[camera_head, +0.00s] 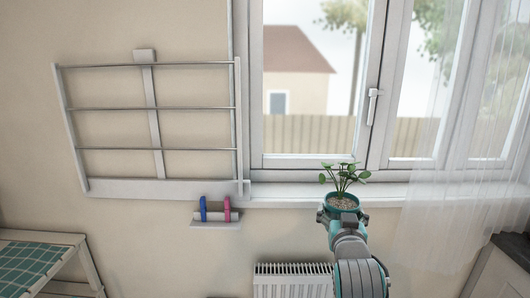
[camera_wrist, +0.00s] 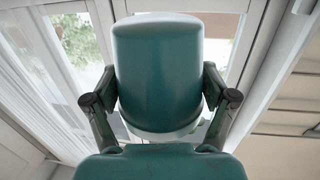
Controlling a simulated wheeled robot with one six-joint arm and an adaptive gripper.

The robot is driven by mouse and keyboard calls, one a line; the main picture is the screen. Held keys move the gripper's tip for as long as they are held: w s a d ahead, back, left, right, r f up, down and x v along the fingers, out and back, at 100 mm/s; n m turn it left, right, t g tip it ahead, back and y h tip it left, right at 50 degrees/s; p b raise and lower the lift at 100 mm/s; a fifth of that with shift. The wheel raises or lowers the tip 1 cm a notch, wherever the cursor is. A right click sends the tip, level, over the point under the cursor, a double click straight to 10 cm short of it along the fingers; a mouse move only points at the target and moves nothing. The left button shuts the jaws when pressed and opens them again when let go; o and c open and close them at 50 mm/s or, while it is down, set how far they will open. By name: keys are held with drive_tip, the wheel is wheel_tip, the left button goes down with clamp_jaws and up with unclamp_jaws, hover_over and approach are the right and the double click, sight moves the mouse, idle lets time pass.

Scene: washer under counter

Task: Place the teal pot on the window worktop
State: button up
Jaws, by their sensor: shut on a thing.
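The teal pot (camera_head: 342,204) holds a green leafy plant (camera_head: 345,178) in pale soil. It is upright in front of the window sill in the head view. In the wrist view the pot (camera_wrist: 157,72) fills the middle, seen from its side and below. My gripper (camera_head: 340,214) is shut on the pot, with a finger on either side, and it shows in the wrist view (camera_wrist: 160,95) too. The window worktop (camera_head: 290,190) is the white ledge under the window, just behind the pot. I cannot tell whether the pot touches it.
A white radiator (camera_head: 292,280) is below the ledge. A small wall shelf (camera_head: 215,218) holds a blue and a pink item. A drying rack (camera_head: 148,120) hangs left of the window. A sheer curtain (camera_head: 455,180) hangs at right. The ledge left of the pot is clear.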

wheel_tip(320, 180, down, 23)
drive_tip(key=a+n+y, duration=0.1)
drive_tip(key=n+y, duration=0.1)
drive_tip(key=s+f, duration=0.9)
drive_tip(key=f, duration=0.5)
drive_tip(key=s+d+f, duration=0.1)
drive_tip(key=s+f, duration=0.8)
drive_tip(key=f, duration=0.5)
drive_tip(key=shift+s+d+f+y, duration=0.15)
drive_tip(key=shift+d+y, duration=0.15)
drive_tip(key=shift+y, duration=0.1)
